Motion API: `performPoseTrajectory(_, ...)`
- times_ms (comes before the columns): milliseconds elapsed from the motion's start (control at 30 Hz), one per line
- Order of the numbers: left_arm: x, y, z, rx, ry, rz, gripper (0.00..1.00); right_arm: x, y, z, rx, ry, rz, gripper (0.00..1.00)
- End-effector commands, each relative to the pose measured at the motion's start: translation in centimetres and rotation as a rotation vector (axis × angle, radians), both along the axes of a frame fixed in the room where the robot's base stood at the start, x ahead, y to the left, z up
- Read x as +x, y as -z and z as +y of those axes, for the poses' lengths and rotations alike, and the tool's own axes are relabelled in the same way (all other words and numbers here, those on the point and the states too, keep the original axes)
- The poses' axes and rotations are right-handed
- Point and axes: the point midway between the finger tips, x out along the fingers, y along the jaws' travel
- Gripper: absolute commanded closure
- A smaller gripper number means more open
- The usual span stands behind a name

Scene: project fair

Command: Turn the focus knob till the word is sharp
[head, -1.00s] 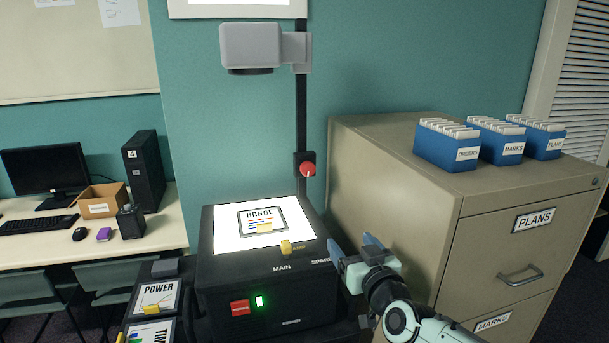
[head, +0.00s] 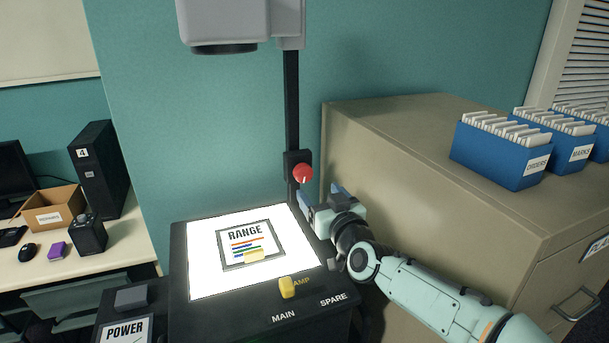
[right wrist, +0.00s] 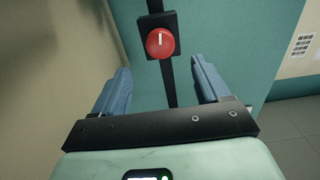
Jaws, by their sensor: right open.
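The red focus knob (head: 303,173) with a white pointer mark sits on a black block on the projector's upright post. It also shows in the right wrist view (right wrist: 160,43), its mark pointing roughly up. My right gripper (head: 318,194) is open and empty, just below and right of the knob, apart from it. In the right wrist view the knob is ahead, between and beyond the blue fingers. A framed RANGE sheet (head: 248,237) lies on the lit stage (head: 205,280). The projector head (head: 240,22) is above. The projected word is out of view. My left gripper is not in view.
A beige filing cabinet (head: 400,140) with blue card boxes (head: 500,155) stands close on the right. A desk with a computer tower (head: 100,170) is at the left.

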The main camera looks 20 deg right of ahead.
Motion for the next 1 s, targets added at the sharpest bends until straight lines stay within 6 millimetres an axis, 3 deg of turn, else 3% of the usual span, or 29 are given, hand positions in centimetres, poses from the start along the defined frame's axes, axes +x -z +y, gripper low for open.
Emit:
performPoseTrajectory(200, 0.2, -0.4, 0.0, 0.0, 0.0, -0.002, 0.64, 4.9, 0.0, -0.2, -0.001, -0.001, 0.001, 0.25)
performPoseTrajectory(400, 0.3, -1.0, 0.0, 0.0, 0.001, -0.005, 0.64, 7.9, -0.1, -0.4, 0.0, -0.001, 0.001, 0.25)
performPoseTrajectory(600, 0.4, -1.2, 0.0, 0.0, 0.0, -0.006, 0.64, 9.1, 0.0, -0.5, 0.0, -0.001, 0.0, 0.25)
performPoseTrajectory(867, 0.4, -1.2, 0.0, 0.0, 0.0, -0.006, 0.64, 9.2, 0.0, -0.5, 0.001, -0.002, 0.0, 0.25)
performPoseTrajectory(900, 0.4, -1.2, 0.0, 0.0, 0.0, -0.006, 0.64, 9.2, 0.0, -0.5, 0.001, -0.002, 0.0, 0.28)
performPoseTrajectory(1000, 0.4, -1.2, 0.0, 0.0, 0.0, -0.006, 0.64, 9.2, 0.0, -0.5, 0.001, -0.002, 0.0, 0.61)
